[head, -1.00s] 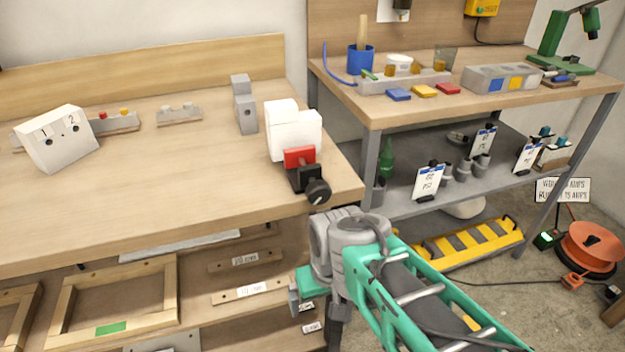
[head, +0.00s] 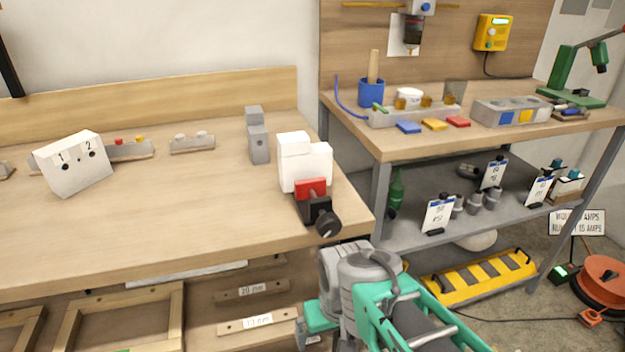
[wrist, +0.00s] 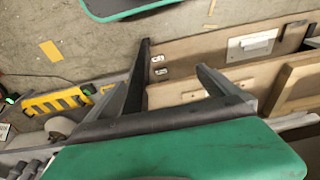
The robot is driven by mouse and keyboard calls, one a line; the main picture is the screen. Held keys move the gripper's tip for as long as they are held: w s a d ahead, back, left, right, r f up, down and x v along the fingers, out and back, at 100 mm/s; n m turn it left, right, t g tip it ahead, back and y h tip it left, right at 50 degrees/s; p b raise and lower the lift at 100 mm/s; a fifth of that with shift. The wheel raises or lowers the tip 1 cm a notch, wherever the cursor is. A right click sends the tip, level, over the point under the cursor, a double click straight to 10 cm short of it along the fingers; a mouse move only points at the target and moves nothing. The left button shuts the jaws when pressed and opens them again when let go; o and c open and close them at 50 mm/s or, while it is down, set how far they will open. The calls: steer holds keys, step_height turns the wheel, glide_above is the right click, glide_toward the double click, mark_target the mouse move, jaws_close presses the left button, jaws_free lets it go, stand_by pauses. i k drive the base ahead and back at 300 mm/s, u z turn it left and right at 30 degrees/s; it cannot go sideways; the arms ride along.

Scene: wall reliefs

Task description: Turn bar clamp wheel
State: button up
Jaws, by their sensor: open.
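The bar clamp (head: 313,206) stands at the front right corner of the left workbench in the head view. It has a red block (head: 311,188) and a black base. Its round black wheel (head: 328,224) faces the bench's front edge. White blocks (head: 304,162) stand right behind the red part. In the wrist view my gripper (wrist: 172,66) has its two dark fingers spread apart with nothing between them. It points down toward the floor and the lower shelf, apart from the clamp. The clamp is not in the wrist view. In the head view my arm is below and right of the wheel; its fingers are not clear there.
The left workbench (head: 150,225) carries a white box marked 1 and 2 (head: 75,163) and grey blocks (head: 257,140). Wooden frames and labelled bars lie on shelves below. A second bench (head: 400,147) with tools stands right. A yellow striped rack (head: 475,277) is low down.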

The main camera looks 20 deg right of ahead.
mark_target(329, 225)
steer(key=z, duration=1.4)
steer(key=k, duration=1)
steer(key=u, duration=1.95)
